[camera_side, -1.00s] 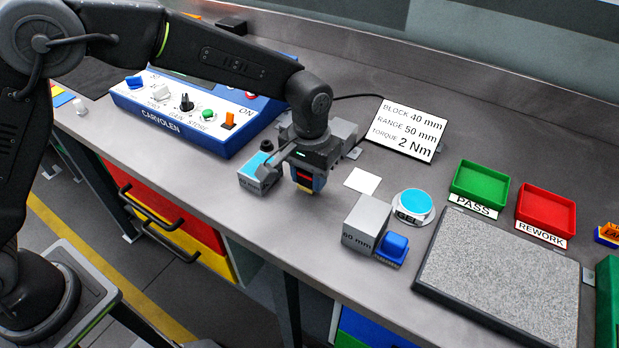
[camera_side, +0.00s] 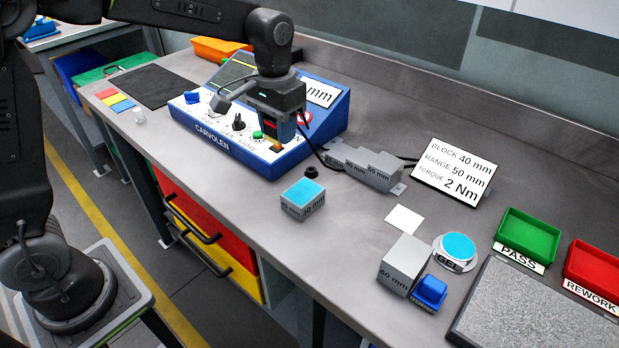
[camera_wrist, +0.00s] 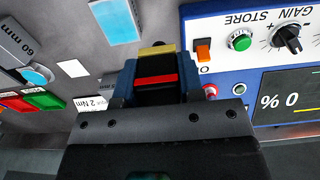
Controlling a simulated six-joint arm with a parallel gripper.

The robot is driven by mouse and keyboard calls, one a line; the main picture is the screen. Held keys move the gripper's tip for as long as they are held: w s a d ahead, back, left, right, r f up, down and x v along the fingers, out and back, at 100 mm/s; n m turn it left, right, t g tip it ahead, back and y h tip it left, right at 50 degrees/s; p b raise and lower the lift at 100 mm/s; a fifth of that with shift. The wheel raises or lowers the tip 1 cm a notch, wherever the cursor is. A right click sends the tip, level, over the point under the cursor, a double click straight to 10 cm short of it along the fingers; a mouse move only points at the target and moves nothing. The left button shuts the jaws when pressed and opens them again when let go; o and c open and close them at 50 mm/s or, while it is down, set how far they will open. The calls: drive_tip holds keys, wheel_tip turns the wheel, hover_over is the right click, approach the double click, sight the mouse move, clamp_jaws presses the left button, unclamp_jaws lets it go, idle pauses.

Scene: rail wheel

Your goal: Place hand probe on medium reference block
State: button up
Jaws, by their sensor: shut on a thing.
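My gripper (camera_side: 279,130) is in the air over the right part of the blue console (camera_side: 215,146). In the wrist view, its blue fingers are shut on the hand probe (camera_wrist: 156,92), a black body with a red stripe and a brass-coloured end. A cyan-topped grey block (camera_side: 303,196) stands on the bench in front of the console, apart from the gripper; its top also shows in the wrist view (camera_wrist: 115,20). A stepped row of joined grey blocks (camera_side: 365,168) stands further right; its labels are partly unreadable. A larger grey 60 mm block (camera_side: 402,264) stands nearer the front edge.
A blue-topped piece (camera_side: 430,291) and a round GEL pot (camera_side: 455,250) sit beside the 60 mm block. A sign (camera_side: 455,172) reads BLOCK 40 mm. Green PASS (camera_side: 527,238) and red REWORK (camera_side: 595,270) trays stand right. A dark cable runs from the gripper area rightwards.

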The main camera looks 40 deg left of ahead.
drive_tip(key=s+a+r, duration=0.2)
drive_tip(key=s+a, duration=0.1)
drive_tip(key=a, duration=0.2)
hover_over(301, 193)
wheel_tip(301, 193, down, 7)
drive_tip(key=shift+a+r, duration=0.1)
drive_tip(key=shift+r, duration=0.05)
drive_tip(key=shift+f, duration=2.05)
drive_tip(key=shift+f, duration=0.15)
drive_tip(key=o, duration=0.9)
drive_tip(key=shift+o, duration=0.2)
